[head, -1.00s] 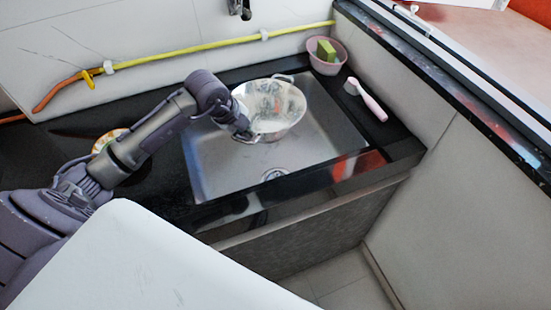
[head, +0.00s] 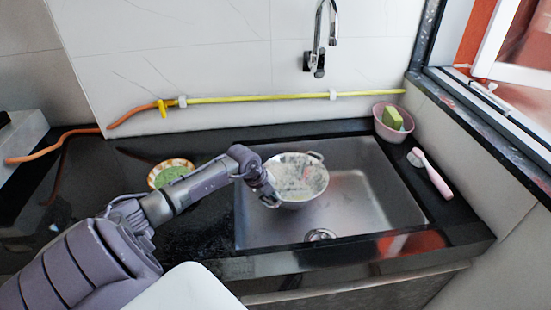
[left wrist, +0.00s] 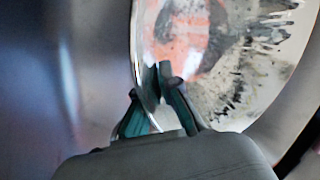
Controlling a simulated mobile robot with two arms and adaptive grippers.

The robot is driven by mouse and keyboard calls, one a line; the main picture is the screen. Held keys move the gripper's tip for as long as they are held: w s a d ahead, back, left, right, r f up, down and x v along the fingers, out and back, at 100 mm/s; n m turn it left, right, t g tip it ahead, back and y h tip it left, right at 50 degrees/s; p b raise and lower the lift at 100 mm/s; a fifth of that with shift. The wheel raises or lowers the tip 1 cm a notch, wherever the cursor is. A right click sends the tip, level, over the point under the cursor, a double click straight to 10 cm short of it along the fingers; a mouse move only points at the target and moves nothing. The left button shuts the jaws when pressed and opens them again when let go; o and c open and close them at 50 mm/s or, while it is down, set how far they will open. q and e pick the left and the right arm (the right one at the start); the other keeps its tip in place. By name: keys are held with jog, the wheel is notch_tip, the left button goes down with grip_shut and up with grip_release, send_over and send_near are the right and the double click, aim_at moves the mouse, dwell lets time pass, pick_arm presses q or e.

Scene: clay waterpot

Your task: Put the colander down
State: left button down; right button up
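The colander (head: 302,178) is a metal bowl with loop handles and a blotchy, reflective inside. In the head view it is over the back left part of the sink basin (head: 375,200). I cannot tell whether it touches the sink bottom. My left gripper (head: 269,199) is at the colander's near left handle. In the left wrist view, my gripper's fingers (left wrist: 157,85) are close together on the edge of the colander (left wrist: 235,60), apparently shut on it. The exact contact is partly hidden by the fingers. My right gripper is not in view.
A pink bowl with a green sponge (head: 392,122) and a pink-handled brush (head: 430,172) are on the counter to the right. A patterned plate (head: 170,173) lies behind my left arm. The faucet (head: 319,50) is on the wall. The sink's right half is clear.

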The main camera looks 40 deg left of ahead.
pick_arm(q)
jog(key=shift+w+a+f, duration=0.1)
jog(key=shift+a+f, duration=0.2)
jog(key=shift+f, duration=1.85)
jog(key=c, duration=1.8)
grip_release()
jog(key=shift+f, duration=0.2)
jog(key=shift+c, duration=0.2)
jog(key=o, duration=0.5)
jog(key=shift+s+r, duration=0.2)
jog(key=shift+r, duration=0.3)
jog(key=p+v, duration=0.1)
jog(key=v, duration=1)
jog(key=shift+s+r, duration=0.1)
jog(key=shift+s, duration=0.05)
